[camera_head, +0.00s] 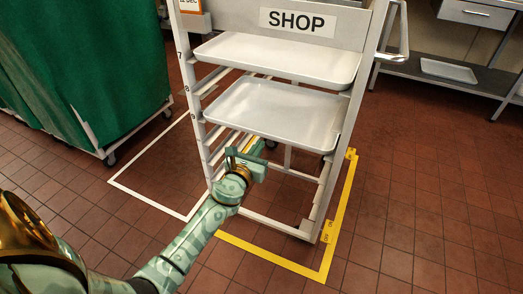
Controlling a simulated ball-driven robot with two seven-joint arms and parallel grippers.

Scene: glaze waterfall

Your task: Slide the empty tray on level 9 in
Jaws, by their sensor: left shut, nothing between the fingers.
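A pale rack (355,80) with a SHOP sign stands in the middle of the head view. An upper empty tray (285,58) and a lower empty tray (280,112) lie on its runners. The level numbers on the left post are small, and I cannot tell surely which tray is on level 9. My left gripper (252,155) is shut and empty, just below the front edge of the lower tray. I cannot tell whether it touches the tray or the rack. My right gripper is not in view.
A green-covered cart (80,70) on casters stands at the left. Yellow floor tape (338,215) and white tape (150,203) mark the red tile floor. A metal bench (440,75) with a tray is at the back right. Floor at right is clear.

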